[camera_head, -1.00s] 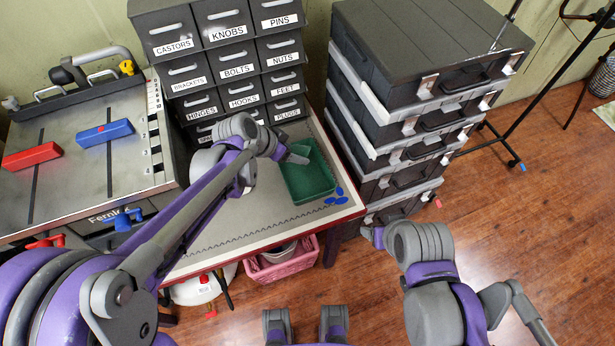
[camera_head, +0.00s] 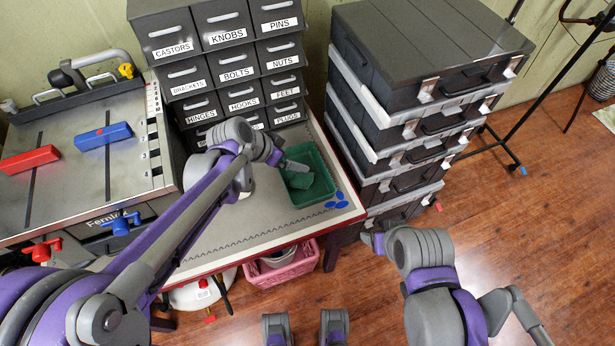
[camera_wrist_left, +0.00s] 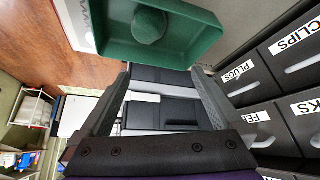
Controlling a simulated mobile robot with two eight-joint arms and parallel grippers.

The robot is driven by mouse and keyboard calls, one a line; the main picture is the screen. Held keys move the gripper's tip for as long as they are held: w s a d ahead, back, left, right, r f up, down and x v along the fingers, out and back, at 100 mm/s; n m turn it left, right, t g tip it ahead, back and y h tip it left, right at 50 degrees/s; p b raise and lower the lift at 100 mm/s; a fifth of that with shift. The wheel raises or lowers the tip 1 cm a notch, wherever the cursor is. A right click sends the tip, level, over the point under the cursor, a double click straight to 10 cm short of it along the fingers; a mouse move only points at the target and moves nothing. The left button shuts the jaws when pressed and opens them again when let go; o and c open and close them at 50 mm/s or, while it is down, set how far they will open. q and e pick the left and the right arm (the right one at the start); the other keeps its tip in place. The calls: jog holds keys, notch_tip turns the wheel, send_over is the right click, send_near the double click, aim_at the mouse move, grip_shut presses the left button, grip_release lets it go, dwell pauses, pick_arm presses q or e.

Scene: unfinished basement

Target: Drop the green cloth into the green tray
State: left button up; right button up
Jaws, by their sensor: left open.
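The green cloth (camera_head: 299,181) lies crumpled inside the green tray (camera_head: 325,172), near its left side. The tray sits at the right end of the workbench. My left gripper (camera_head: 297,166) is over the tray's left part, close to the cloth, and is open. In the left wrist view the cloth (camera_wrist_left: 149,25) shows as a rounded lump in the tray (camera_wrist_left: 197,42), beyond the spread, empty fingers of the left gripper (camera_wrist_left: 160,78).
Labelled drawers (camera_head: 237,70) stand behind the tray's left side. A stack of dark cases (camera_head: 415,110) stands to its right. Blue pieces (camera_head: 338,200) lie by the tray's front right corner. A pink basket (camera_head: 285,267) is below the bench. Open wooden floor lies right.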

pick_arm(q)
jog(key=v, duration=0.9)
jog(key=shift+p, duration=0.35)
jog(key=shift+s+a, duration=0.1)
jog(key=shift+a, duration=0.05)
jog(key=s+a+f+n+y+p, duration=0.1)
jog(key=s+a+n+y, duration=0.1)
jog(key=s+a+n, duration=0.3)
jog(key=s+a+f+n+t+y+p, duration=0.1)
jog(key=s+a, duration=0.5)
jog(key=s, duration=0.6)
jog(key=shift+s+a+f+n+y, duration=0.3)
jog(key=shift+s+f+n+y, duration=0.15)
jog(key=shift+n+y, duration=1.15)
jog(key=shift+w+n+h, duration=0.1)
jog(key=shift+n+h, duration=0.2)
